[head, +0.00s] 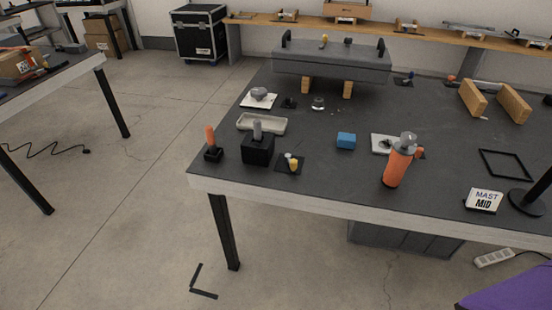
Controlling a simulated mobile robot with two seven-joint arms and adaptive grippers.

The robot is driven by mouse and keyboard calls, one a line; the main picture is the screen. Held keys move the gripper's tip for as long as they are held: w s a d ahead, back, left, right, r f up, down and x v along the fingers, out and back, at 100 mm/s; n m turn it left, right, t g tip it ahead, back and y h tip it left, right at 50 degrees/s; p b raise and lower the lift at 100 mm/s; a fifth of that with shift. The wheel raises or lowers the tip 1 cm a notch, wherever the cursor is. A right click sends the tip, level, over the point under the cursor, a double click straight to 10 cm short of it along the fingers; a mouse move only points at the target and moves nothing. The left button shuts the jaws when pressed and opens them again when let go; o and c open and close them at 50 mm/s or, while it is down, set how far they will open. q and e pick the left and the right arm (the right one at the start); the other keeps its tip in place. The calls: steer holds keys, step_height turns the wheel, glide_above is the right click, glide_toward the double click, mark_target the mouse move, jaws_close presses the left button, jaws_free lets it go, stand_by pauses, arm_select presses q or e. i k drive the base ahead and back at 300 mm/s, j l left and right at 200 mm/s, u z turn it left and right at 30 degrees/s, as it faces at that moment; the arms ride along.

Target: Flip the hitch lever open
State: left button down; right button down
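I cannot tell for sure which part is the hitch lever. An upright orange-handled piece (210,138) stands on a small black base at the left edge of the table. Beside it, a black block (257,151) has a grey upright post (257,130) in its top. A small part with yellow and white pieces (293,162) sits on a dark square plate to the right of that block. Neither of my grippers shows in the head view.
A grey chassis (330,63) rests on wooden blocks at the back.

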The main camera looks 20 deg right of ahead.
mark_target(293, 163)
steer(key=i+j, duration=0.35)
steer(key=z, duration=1.65)
